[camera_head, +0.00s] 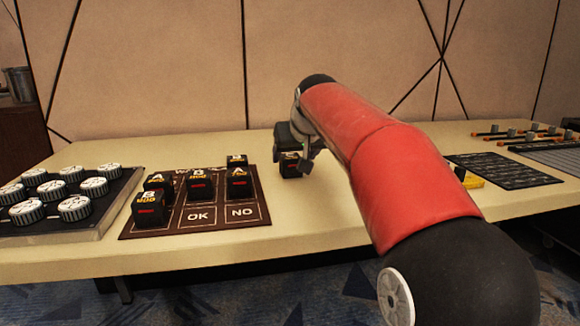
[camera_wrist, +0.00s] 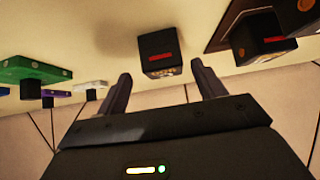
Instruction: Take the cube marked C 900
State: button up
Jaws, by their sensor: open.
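A black cube with a red bar (camera_wrist: 159,46) stands on the table in the wrist view, ahead of my open fingers and roughly between them. Its yellowish marking is too small to read. In the head view this dark cube (camera_head: 290,166) is beside the board, partly hidden by my gripper (camera_head: 303,152). My gripper (camera_wrist: 161,70) is open and empty. Several black cubes stand on the brown board: a front one marked B (camera_head: 148,210), one marked A (camera_head: 239,184) and one marked B (camera_head: 199,185). I cannot read a C on any cube.
The brown board (camera_head: 230,222) has OK and NO fields. A tray with several white round knobs (camera_head: 75,208) lies at the left. A dark panel (camera_head: 505,172) and a yellow piece (camera_head: 474,182) lie at the right. The wall (camera_head: 170,70) stands close behind the table.

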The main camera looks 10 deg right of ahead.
aim_at(291, 156)
jog(key=x, duration=0.5)
jog(key=shift+w+a+r, duration=0.1)
jog(key=shift+a+r, duration=0.05)
jog(key=shift+a, duration=0.05)
jog(key=c, duration=1.1)
jog(key=shift+r, duration=0.15)
